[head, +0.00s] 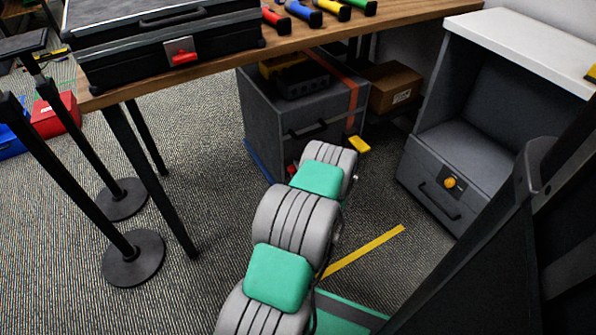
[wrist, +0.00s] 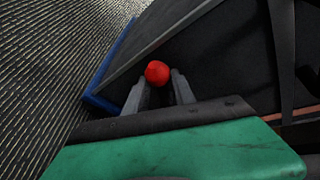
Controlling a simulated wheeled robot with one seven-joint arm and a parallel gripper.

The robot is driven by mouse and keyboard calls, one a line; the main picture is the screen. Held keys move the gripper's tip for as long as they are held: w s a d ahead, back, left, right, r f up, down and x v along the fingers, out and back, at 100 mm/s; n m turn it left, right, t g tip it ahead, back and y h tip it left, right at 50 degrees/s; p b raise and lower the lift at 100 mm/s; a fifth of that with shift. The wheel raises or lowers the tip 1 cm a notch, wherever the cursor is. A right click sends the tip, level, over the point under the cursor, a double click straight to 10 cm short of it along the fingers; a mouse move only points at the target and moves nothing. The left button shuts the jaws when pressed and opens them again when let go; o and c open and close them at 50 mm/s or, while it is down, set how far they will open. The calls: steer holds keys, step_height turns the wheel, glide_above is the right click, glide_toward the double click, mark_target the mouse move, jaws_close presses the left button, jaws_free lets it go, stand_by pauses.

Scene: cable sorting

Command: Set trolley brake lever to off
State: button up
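A dark grey trolley-like box (head: 262,118) with a blue lower edge stands under the workbench. A small red knob (head: 291,169) shows low on its front, partly hidden by my arm. In the wrist view the round red knob (wrist: 157,72) sits at the tips of my gripper (wrist: 160,79). The two fingers are apart, one on each side of the knob, with a narrow gap showing. I cannot tell whether either finger touches it. The lever's shaft and any on or off marking are hidden. In the head view my gripper is hidden behind my arm.
A yellow tab (head: 357,148) is at the box's right. A wooden workbench (head: 330,25) overhangs it, carrying a black case (head: 165,50) and coloured-handled tools. A grey cabinet (head: 440,185) stands right. Black posts with round bases (head: 133,258) stand left.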

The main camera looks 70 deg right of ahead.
steer(key=shift+o, duration=1.3)
steer(key=shift+a, duration=0.1)
steer(key=shift+s, duration=0.1)
steer(key=shift+s, duration=0.1)
steer(key=p+v, duration=0.2)
steer(key=v, duration=0.5)
steer(key=shift+s+a+p, duration=0.15)
steer(key=shift+s+p, duration=0.1)
steer(key=shift+p, duration=0.15)
steer(key=shift+r, duration=0.15)
